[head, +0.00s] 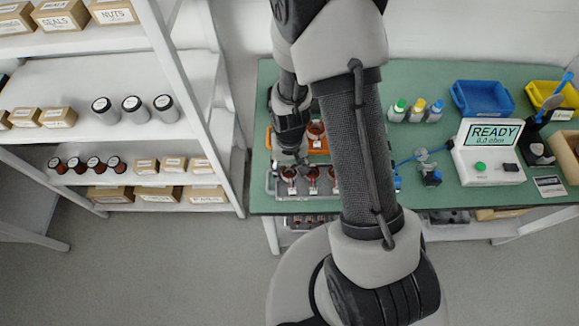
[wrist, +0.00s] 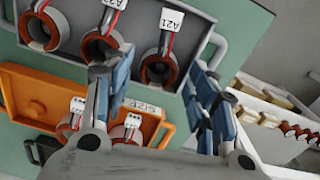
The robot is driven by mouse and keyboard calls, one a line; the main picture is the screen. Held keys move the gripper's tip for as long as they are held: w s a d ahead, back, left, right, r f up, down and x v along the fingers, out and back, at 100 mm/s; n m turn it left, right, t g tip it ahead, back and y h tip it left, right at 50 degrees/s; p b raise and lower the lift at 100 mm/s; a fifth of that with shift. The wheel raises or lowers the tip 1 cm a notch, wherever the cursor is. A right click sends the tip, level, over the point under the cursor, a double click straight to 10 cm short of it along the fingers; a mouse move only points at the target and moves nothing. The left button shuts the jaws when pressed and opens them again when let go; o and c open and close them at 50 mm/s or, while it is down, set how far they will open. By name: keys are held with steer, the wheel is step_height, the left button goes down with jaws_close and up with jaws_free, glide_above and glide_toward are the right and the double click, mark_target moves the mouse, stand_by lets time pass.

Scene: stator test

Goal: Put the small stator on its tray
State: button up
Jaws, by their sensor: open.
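Several copper-lined stators with white tags stand in two trays. The grey tray (wrist: 205,52) holds a row of them, including one tagged A21 (wrist: 158,70); the row also shows in the head view (head: 289,174). The orange tray (wrist: 30,82) lies alongside and holds others (wrist: 126,132), partly behind my gripper; it also shows in the head view (head: 320,151). I cannot tell which one is the small stator. My gripper (wrist: 160,82) is open, its blue-padded fingers apart, with the A21 stator showing between them. I see nothing held.
The trays sit at the left end of the green table (head: 450,78). A tester (head: 489,155) reading READY stands to the right, beside a small blue-and-grey device (head: 430,176). Bottles (head: 416,110) and a blue bin (head: 483,98) are behind. A white shelf (head: 110,75) stands left. My arm hides the table's middle.

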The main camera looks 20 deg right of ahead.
steer(key=shift+r+p, duration=0.95)
steer(key=shift+r, duration=0.5)
steer(key=shift+o, duration=0.3)
steer(key=o, duration=0.5)
step_height(320, 180, up, 12)
stand_by(0.4)
